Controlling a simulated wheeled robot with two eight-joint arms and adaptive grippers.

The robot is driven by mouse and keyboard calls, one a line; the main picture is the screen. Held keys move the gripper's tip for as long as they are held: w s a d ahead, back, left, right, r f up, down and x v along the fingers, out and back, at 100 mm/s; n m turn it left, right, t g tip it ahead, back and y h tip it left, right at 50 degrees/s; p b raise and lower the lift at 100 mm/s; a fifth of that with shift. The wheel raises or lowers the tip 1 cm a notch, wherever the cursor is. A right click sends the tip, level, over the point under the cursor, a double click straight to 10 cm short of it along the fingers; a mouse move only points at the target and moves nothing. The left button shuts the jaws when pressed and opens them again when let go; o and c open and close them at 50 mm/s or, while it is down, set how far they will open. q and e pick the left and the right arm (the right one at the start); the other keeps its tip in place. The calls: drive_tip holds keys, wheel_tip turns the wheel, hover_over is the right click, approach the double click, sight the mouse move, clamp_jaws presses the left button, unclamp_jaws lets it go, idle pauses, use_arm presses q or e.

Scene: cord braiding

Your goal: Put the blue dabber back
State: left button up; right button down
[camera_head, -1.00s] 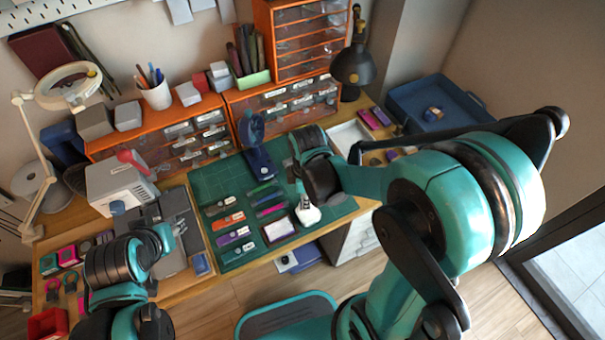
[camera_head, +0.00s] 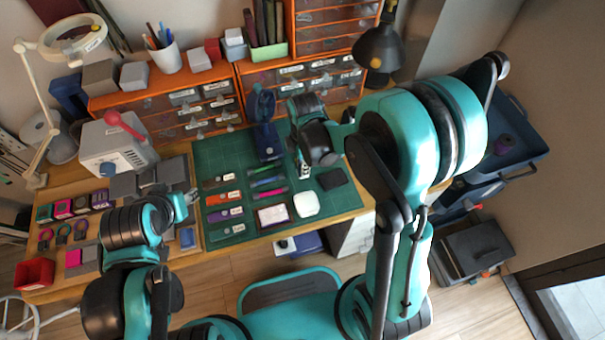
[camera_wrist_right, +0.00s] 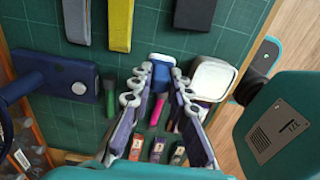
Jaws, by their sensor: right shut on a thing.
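My right gripper (camera_head: 304,168) is over the green cutting mat, right of the dark blue lever tool. In the right wrist view, my right gripper (camera_wrist_right: 158,88) is shut on a blue piece with a pale upper edge, which looks like the blue dabber (camera_wrist_right: 161,76). Its lower part is hidden or too small to tell. A white rounded block (camera_head: 306,204) lies on the mat in front of the gripper; it also shows just right of the fingers in the wrist view (camera_wrist_right: 213,78). My left gripper (camera_head: 181,198) is at the left workbench area; its jaws are unclear.
The green cutting mat (camera_head: 212,156) holds several markers and labelled strips. The dark blue lever tool (camera_head: 268,142) stands at its back. A black pad (camera_head: 332,178) lies right of the gripper. Orange drawer units (camera_head: 165,102) line the back. A desk lamp (camera_head: 374,48) stands back right.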

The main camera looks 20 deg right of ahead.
drive_tip(key=shift+w+f, duration=0.15)
drive_tip(key=shift+f, duration=0.05)
drive_tip(key=shift+f+b, duration=1)
drive_tip(key=shift+f, duration=0.85)
drive_tip(key=shift+f, duration=0.25)
drive_tip(key=c, duration=1.4)
unclamp_jaws()
drive_tip(key=shift+c, duration=0.2)
drive_tip(key=shift+r, duration=0.1)
